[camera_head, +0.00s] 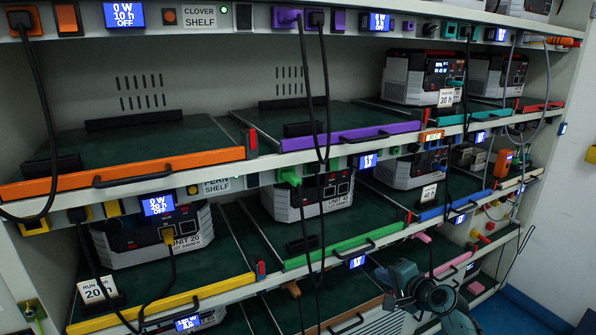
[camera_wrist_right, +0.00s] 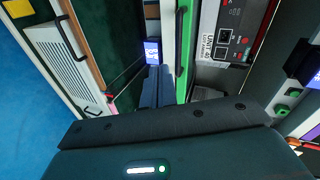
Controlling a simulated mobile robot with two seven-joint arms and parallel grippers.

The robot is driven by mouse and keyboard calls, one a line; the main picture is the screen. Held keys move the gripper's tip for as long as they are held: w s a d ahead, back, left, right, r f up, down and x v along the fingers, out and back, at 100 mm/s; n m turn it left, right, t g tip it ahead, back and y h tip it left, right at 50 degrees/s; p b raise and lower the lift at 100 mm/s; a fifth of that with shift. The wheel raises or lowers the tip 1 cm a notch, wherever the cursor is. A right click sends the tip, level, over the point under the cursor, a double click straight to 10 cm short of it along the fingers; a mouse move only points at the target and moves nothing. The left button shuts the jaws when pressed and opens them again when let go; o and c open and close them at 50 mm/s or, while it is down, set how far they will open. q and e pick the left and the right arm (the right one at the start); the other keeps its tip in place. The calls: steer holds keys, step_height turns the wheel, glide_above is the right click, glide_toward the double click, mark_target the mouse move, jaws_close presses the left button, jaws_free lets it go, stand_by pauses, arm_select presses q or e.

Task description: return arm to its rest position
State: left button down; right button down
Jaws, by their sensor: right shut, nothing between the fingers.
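My right arm comes in at the lower right of the head view. Its right gripper (camera_head: 390,291) is in front of the lower shelves, right of the green-edged tray (camera_head: 344,243). In the right wrist view the two blue-grey fingers (camera_wrist_right: 157,86) are together with nothing between them. The green edge and the unit labelled UNIT 40 (camera_wrist_right: 215,45) show beyond and to the right of the fingers. They appear apart from the gripper. My left arm and gripper are not in view.
The rack holds several pull-out trays with coloured edges, such as orange (camera_head: 120,175), purple (camera_head: 365,134) and yellow (camera_head: 165,303). Black cables (camera_head: 318,150) hang in front of the shelves. Blue floor (camera_wrist_right: 28,115) is open beside the rack.

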steer(key=s+a+f+n+g+h, duration=0.1)
steer(key=s+a+f+n, duration=0.25)
steer(key=s+f, duration=0.4)
steer(key=s+a+f+n+g+h, duration=0.15)
steer(key=s+f+n, duration=0.35)
steer(key=s, duration=0.6)
steer(key=s+a+r+n, duration=0.1)
steer(key=s+a+n, duration=0.2)
steer(key=s, duration=0.5)
steer(key=s+a+r+n+y, duration=0.1)
steer(key=s+a+n, duration=0.2)
steer(key=s, duration=0.5)
steer(key=shift+s+a, duration=0.2)
steer(key=shift+s, duration=0.2)
steer(key=shift+t, duration=0.25)
